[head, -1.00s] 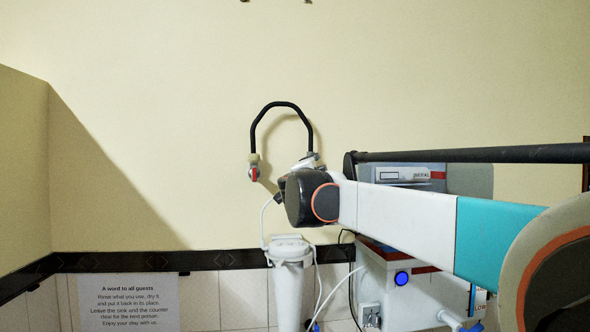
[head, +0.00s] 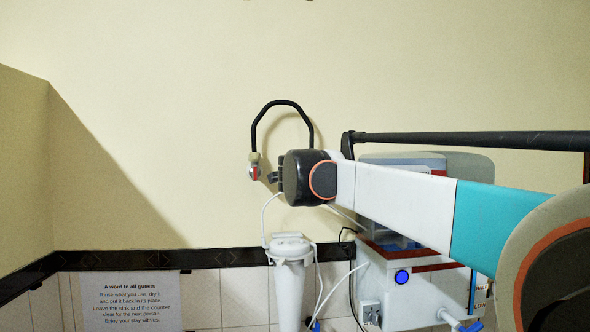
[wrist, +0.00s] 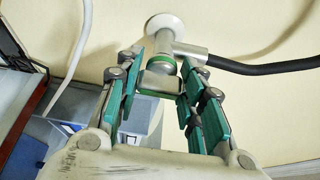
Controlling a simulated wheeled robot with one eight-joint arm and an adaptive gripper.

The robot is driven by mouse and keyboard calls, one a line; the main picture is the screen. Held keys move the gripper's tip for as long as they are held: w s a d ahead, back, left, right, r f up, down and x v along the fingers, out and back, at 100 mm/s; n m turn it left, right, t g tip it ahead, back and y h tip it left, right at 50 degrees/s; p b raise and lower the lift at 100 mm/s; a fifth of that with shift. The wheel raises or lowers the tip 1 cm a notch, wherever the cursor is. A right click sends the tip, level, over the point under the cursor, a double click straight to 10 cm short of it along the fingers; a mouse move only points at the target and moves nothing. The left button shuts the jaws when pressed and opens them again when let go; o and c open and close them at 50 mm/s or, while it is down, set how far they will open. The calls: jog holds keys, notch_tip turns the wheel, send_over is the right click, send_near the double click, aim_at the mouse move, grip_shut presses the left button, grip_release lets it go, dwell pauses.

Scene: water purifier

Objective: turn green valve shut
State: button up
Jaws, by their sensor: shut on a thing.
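In the wrist view, the green valve (wrist: 160,84) sits on a pale pipe fitting below a round white wall flange. It has a flat grey-and-green handle and a green band. My gripper (wrist: 163,72) has its green-padded fingers on both sides of the handle and is shut on it. How far the handle is turned is hard to judge. In the head view, my arm's dark end joint hides the valve and most of the gripper.
A black hose (head: 283,103) arches on the wall to a red-handled valve (head: 254,173) at left. Below are a white filter housing (head: 290,270) and a white-and-red purifier box (head: 385,295) with tubes. A notice (head: 130,302) hangs at lower left. The upper wall is clear.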

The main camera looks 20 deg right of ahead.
jog(key=o, duration=1.1)
jog(key=v, duration=1.2)
jog(key=shift+s, duration=0.1)
jog(key=shift+d, duration=0.1)
